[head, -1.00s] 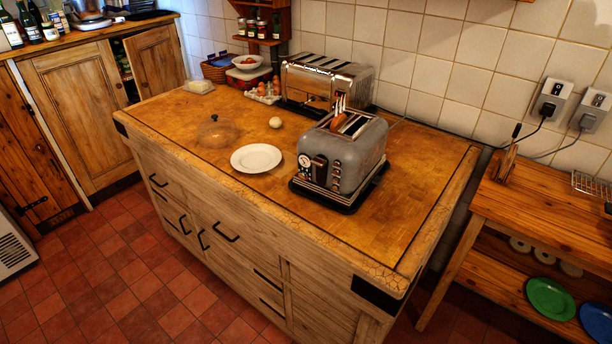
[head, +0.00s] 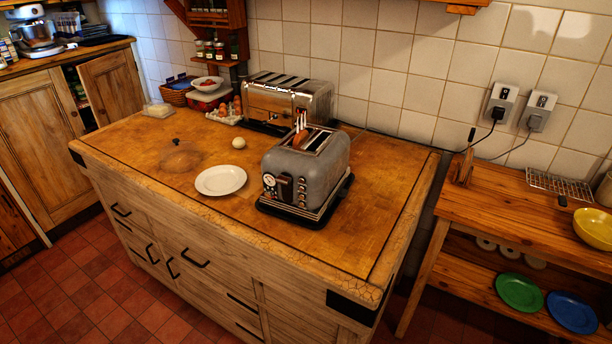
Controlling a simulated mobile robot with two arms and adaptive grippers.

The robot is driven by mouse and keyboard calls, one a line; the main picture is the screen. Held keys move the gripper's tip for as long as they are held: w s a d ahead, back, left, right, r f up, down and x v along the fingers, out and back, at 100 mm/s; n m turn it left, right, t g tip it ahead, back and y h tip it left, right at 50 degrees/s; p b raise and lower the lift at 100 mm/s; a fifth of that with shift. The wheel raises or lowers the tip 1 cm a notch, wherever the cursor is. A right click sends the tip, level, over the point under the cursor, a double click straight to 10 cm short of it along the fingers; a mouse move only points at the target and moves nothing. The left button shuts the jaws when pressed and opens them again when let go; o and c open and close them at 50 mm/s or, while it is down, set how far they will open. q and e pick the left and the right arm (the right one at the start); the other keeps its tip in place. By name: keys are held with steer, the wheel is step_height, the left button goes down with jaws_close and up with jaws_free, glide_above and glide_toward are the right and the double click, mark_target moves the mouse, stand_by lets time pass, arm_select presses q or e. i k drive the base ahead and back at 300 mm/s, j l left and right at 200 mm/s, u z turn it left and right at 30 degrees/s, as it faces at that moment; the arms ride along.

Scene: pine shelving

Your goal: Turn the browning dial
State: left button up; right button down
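A grey toaster (head: 318,172) stands upright on a black tray on the wooden counter, with its control face turned to the front left. A round white-faced dial (head: 269,181) sits at the left of that face, with a black lever panel and several small knobs beside it. I cannot tell which of these is the browning dial. A slice of bread shows in the toaster's top slots. A second, chrome toaster (head: 318,98) stands behind it near the wall. Neither of my grippers shows in the head view.
A white plate (head: 220,180), an egg (head: 239,142) and a glass lid (head: 180,156) lie left of the grey toaster. The counter's (head: 385,215) right end is clear. A wooden shelf unit (head: 510,212) with a yellow bowl (head: 593,228) stands at the right.

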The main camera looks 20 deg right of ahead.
mark_target(269, 194)
steer(key=i+j+z, duration=0.1)
steer(key=z, duration=0.4)
steer(key=i+j+z, duration=0.2)
steer(key=z, duration=0.25)
steer(key=i+j+z, duration=0.1)
steer(key=j+z, duration=0.15)
steer(key=z, duration=0.25)
steer(key=j+z, duration=0.25)
steer(key=z, duration=0.25)
